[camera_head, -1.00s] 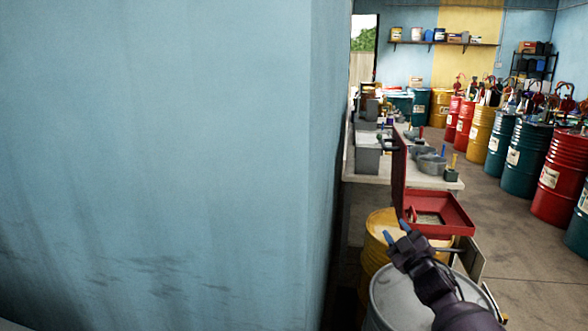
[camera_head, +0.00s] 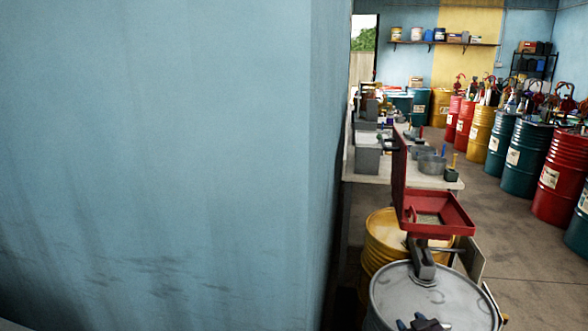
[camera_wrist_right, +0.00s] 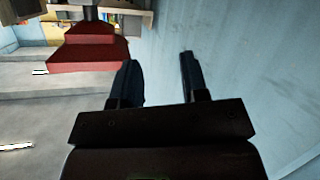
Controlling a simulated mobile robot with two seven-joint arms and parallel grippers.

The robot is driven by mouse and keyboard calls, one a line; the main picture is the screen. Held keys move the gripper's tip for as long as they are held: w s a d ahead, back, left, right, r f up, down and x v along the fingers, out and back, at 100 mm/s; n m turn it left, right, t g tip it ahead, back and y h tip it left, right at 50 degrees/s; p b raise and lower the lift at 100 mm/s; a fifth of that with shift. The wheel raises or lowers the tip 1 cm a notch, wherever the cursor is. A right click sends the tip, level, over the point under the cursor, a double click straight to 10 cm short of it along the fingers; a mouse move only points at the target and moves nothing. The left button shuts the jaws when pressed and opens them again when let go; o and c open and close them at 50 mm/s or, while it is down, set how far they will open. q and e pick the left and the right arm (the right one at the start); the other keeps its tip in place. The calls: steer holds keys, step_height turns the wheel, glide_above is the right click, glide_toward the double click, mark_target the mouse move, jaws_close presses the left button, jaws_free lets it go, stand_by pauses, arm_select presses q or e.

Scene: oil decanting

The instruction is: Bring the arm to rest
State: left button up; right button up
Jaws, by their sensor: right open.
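My right gripper (camera_head: 424,322) shows only in part at the bottom edge of the head view, over the near grey drum. Its two dark fingers also show in the right wrist view (camera_wrist_right: 160,82); they stand apart with nothing between them. The rest of my right arm is out of the head view. My left gripper is not in view.
A grey drum (camera_head: 440,298) stands close by, with a yellow drum (camera_head: 385,232) behind it. A red funnel tray (camera_head: 455,215) sits above them. A workbench (camera_head: 382,180) lies beyond. A blue wall (camera_head: 160,160) fills the left.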

steer(key=s+f+m+g, duration=0.1)
steer(key=s+f, duration=0.2)
steer(key=s, duration=0.8)
steer(key=s+f+m+g, duration=0.1)
steer(key=s+f, duration=0.1)
steer(key=s, duration=0.9)
steer(key=s+a+f+m+g+h, duration=0.1)
steer(key=s+f, duration=0.2)
steer(key=s, duration=0.8)
steer(key=shift+s+f, duration=0.2)
steer(key=shift+f, duration=0.15)
